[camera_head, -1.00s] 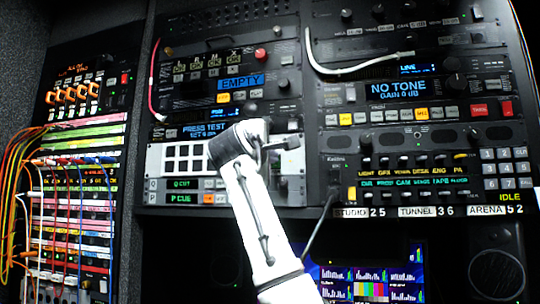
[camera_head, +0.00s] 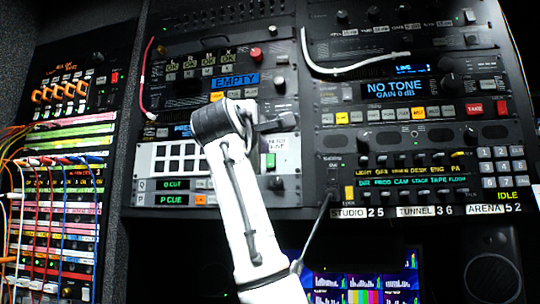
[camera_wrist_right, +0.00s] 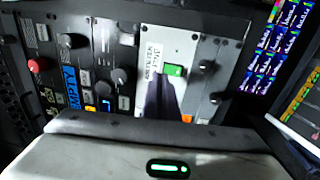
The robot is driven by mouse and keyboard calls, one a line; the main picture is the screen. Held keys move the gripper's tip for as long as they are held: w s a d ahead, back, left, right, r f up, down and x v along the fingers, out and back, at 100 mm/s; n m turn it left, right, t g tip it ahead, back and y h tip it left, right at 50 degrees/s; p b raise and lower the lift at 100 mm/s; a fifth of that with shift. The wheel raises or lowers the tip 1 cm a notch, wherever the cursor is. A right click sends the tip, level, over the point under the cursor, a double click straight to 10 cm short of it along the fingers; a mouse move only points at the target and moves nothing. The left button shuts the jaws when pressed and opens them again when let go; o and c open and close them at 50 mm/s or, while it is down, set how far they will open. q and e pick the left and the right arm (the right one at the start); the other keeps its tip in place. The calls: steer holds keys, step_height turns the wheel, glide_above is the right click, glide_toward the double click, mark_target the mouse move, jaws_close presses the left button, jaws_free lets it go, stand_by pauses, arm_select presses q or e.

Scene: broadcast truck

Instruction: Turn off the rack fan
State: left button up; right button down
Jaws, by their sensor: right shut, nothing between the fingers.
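My right arm rises from the bottom middle of the head view. Its dark gripper (camera_head: 278,124) is shut and empty, in front of the centre rack near a white panel (camera_head: 292,152). A green switch (camera_head: 270,160) with a small label above it sits on this panel, just below the gripper in the picture. The lit green switch (camera_wrist_right: 174,70) also shows in the right wrist view; its label is too blurred to read. I cannot tell whether the gripper touches the panel. No fan label is readable. My left gripper is out of view.
A patch bay with coloured cables (camera_head: 65,185) stands at the left, with a red switch (camera_head: 115,77) above it. A white cable (camera_head: 355,68) and a black cable (camera_head: 318,225) hang at the right rack. Monitors (camera_head: 362,285) glow below.

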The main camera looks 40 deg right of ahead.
steer(key=s+a+r+b, duration=0.1)
steer(key=s+a+b, duration=0.1)
steer(key=s+a, duration=0.4)
steer(key=shift+s+a+r, duration=0.25)
steer(key=shift+s+a, duration=0.1)
steer(key=shift+a, duration=0.4)
steer(key=shift+f, duration=0.1)
